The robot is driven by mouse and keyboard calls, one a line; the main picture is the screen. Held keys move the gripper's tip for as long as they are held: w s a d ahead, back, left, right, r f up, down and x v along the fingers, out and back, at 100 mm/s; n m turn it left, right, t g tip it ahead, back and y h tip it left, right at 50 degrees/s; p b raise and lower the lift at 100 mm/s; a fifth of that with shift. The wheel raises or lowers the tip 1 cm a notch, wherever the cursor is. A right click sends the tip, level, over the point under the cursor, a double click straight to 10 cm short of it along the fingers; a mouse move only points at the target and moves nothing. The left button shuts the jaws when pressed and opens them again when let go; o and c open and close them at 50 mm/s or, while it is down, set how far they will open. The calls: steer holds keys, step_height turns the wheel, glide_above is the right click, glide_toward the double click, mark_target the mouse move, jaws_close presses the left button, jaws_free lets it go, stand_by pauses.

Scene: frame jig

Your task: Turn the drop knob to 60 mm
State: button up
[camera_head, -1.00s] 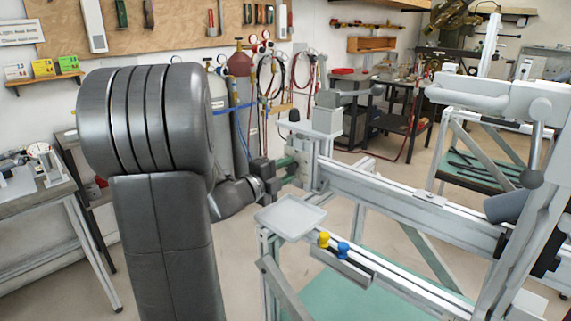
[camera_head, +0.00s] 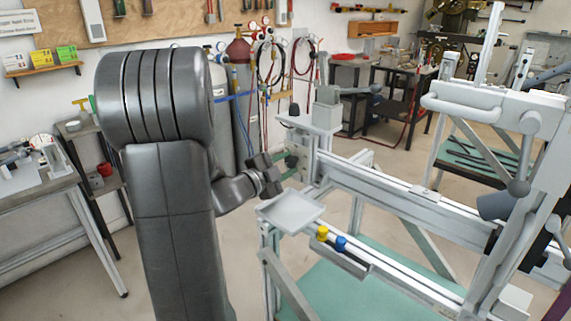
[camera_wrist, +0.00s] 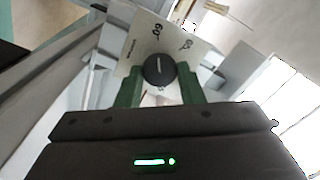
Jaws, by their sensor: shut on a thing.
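The drop knob (camera_wrist: 158,70) is round and black with a white line across its face. It sits on a pale plate (camera_wrist: 135,48) with printed marks. A "60" is readable above the knob, and the white line runs roughly up towards it; exact alignment is hard to tell. Another number up to the right is too small to read surely. My gripper (camera_wrist: 160,82) is shut on the knob, with a green finger at each side. In the head view my gripper (camera_head: 284,174) is at the left end of the frame jig (camera_head: 390,185), where the grip itself is unclear.
A pale square tray (camera_head: 290,210) stands just in front of my gripper. A yellow knob (camera_head: 322,232) and a blue knob (camera_head: 341,243) sit on a rail below it. Gas cylinders (camera_head: 240,100) stand against the back wall. A workbench (camera_head: 40,195) is at the left.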

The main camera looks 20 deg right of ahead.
steer(key=shift+f, duration=0.1)
steer(key=o, duration=1)
steer(key=v, duration=1.4)
steer(key=shift+b, duration=0.35)
steer(key=shift+w+d, duration=0.1)
steer(key=shift+d, duration=0.05)
steer(key=x, duration=1.3)
steer(key=shift+w+d+p, duration=0.1)
steer(key=shift+d+p, duration=0.25)
steer(key=shift+a, duration=0.1)
